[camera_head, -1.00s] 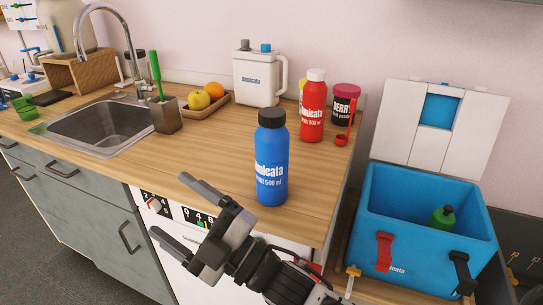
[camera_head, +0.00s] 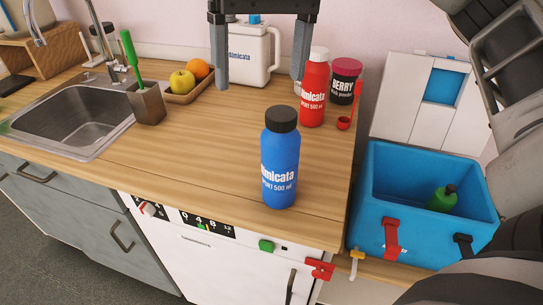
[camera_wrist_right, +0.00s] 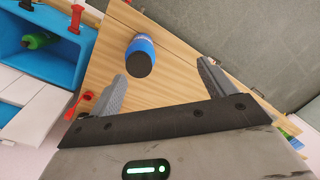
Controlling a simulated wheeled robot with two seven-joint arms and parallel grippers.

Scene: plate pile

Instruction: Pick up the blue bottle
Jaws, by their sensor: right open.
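The blue bottle (camera_head: 280,170) with a black cap stands upright near the front edge of the wooden counter. In the right wrist view the blue bottle (camera_wrist_right: 141,43) is seen from above, with its dark cap towards me, ahead of the gap between the fingers. My right gripper (camera_head: 258,88) is open and empty, with its fingers pointing down at the top of the head view, above and behind the bottle. Its two fingers also show in the wrist view (camera_wrist_right: 161,70), apart from the bottle. My left gripper is in neither view.
A red bottle (camera_head: 313,95), a black berry jar (camera_head: 345,85) and a white jug (camera_head: 253,60) stand behind. A red scoop (camera_head: 344,122) lies right. A blue cooler (camera_head: 370,208) holds a green bottle (camera_head: 441,199). The counter left of the blue bottle is clear.

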